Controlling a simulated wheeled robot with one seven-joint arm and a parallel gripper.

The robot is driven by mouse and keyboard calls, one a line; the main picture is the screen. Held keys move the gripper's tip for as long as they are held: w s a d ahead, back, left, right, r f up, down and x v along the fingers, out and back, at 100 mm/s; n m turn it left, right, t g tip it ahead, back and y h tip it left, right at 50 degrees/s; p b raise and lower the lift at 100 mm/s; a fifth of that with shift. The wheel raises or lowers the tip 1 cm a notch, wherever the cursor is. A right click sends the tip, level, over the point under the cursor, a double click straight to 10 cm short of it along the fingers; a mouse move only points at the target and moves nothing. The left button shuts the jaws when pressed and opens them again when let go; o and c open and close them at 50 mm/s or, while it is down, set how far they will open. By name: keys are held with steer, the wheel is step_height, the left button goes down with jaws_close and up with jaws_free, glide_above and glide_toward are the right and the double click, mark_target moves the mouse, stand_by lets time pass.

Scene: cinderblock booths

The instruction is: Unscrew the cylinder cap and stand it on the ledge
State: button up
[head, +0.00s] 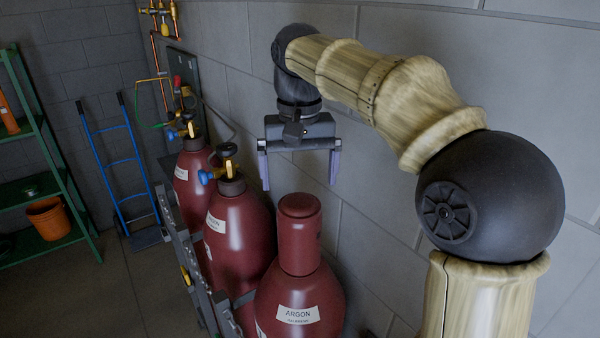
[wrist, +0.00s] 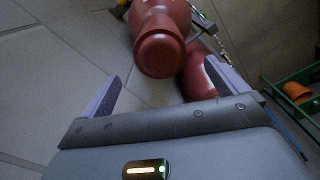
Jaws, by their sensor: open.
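The cylinder cap (head: 300,234) is a dark red, round-topped cap seated on the neck of the nearest red cylinder (head: 325,300), which carries an ARGON label. In the wrist view the cap (wrist: 159,55) shows beyond the fingers, near the top middle, with its cylinder behind it. My gripper (head: 299,183) is open and empty, fingers pointing down, above and apart from the cap. In the wrist view its two purple-grey fingers (wrist: 168,88) are spread wide. I cannot make out which surface is the ledge.
Two more red cylinders with exposed valves (head: 228,168) stand in a row behind the capped one, along a rail (head: 178,243). A block wall is close on the right. A blue hand truck (head: 117,165) and green shelf (head: 60,185) with an orange bucket (head: 49,218) stand left.

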mark_target(299, 200)
step_height(299, 200, down, 5)
steer(key=b, duration=0.4)
steer(key=shift+b, duration=0.35)
steer(key=shift+f+b, duration=1.75)
steer(key=shift+f, duration=0.95)
steer(key=shift+c, duration=0.2)
steer(key=c, duration=1.2)
steer(key=shift+o, duration=0.2)
steer(key=shift+r+n+p, duration=0.15)
steer(key=shift+n+p, duration=0.35)
steer(key=shift+n, duration=0.3)
steer(key=n+p, duration=0.1)
steer(key=n, duration=0.3)
steer(key=shift+p, duration=0.3)
steer(key=shift+n, duration=0.7)
